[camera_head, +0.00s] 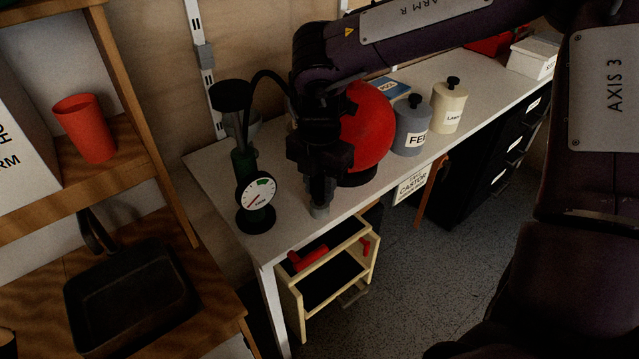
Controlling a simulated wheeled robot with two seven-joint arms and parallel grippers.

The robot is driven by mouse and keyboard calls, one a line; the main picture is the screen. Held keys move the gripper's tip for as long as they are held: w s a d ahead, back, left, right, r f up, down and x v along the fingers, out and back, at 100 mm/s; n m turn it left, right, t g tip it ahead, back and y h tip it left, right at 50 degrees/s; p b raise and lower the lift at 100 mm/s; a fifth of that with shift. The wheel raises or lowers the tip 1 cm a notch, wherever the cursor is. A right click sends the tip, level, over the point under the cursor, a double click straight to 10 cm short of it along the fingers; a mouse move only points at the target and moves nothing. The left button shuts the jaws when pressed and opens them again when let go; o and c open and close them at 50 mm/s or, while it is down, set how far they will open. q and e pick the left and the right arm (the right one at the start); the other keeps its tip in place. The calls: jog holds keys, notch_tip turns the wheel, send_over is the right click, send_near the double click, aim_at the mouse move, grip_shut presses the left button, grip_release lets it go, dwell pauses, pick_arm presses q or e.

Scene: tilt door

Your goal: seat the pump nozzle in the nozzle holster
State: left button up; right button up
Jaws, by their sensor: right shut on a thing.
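The hand pump (242,165) stands upright on the white bench, with a green body, a black T-handle and a round dial at its foot. Its black hose (268,74) arches from the pump toward my right gripper and passes out of sight behind it. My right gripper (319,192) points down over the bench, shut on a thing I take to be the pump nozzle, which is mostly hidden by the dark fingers. A small grey piece (320,212) shows just below the fingertips; I cannot tell whether it is the nozzle tip or part of the holster. My left gripper is out of view.
A red ball (366,128) on a black base sits close behind and right of my right gripper. Grey (412,127) and cream (449,106) canisters stand farther right. A wooden shelf with a red cup (85,128) and a dark pan (130,296) is at left.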

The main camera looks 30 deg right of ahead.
jog(key=shift+f+b, duration=0.3)
jog(key=shift+f, duration=0.1)
jog(key=o, duration=1.1)
jog(key=shift+r, duration=0.1)
jog(key=shift+c, duration=0.2)
notch_tip(320, 180, up, 8)
jog(key=shift+f+p, duration=0.1)
jog(key=shift+p, duration=0.45)
